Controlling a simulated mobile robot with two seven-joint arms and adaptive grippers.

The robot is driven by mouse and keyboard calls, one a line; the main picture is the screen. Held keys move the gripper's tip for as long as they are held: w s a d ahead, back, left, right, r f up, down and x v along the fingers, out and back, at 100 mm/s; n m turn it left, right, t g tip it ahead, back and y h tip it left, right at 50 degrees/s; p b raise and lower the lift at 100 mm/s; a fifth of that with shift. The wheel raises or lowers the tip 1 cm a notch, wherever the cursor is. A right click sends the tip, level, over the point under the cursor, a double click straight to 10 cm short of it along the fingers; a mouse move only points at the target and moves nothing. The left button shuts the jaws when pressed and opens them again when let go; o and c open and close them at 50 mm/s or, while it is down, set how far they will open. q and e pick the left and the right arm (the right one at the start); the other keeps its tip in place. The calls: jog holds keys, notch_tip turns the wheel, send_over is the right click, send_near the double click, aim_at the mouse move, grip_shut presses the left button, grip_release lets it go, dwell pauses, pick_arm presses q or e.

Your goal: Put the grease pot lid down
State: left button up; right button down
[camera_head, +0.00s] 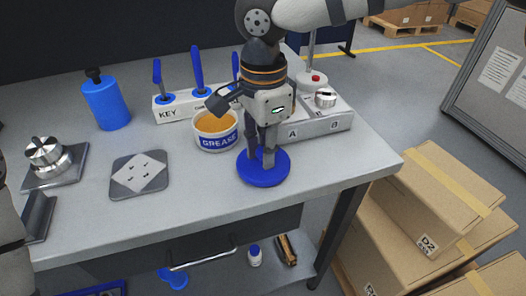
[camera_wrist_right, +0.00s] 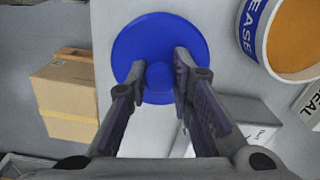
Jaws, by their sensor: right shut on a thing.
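The grease pot lid (camera_head: 252,178) is a round blue disc with a knob in its middle. My right gripper (camera_head: 261,158) points down from above and is shut on the knob. In the right wrist view, the fingers (camera_wrist_right: 158,78) sit on either side of the knob, and the lid (camera_wrist_right: 150,32) lies flat beyond them. The lid is over the front part of the bench; I cannot tell whether its underside touches the top. The open grease pot (camera_head: 216,132), white with a blue GREASE label and orange contents, stands just behind and left of it.
A KEY rack (camera_head: 178,108) with blue-handled tools and a grey A/B fixture (camera_head: 325,126) stand behind. A blue bottle (camera_head: 106,104), a grey pad (camera_head: 138,177) and a metal part (camera_head: 46,157) are at left. The bench (camera_head: 205,190) is clear left of the lid.

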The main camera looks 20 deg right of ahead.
jog(key=shift+f, duration=0.55)
jog(key=shift+f, duration=0.15)
jog(key=c, duration=1.4)
grip_release()
notch_tip(320, 180, up, 12)
jog(key=shift+r, duration=0.15)
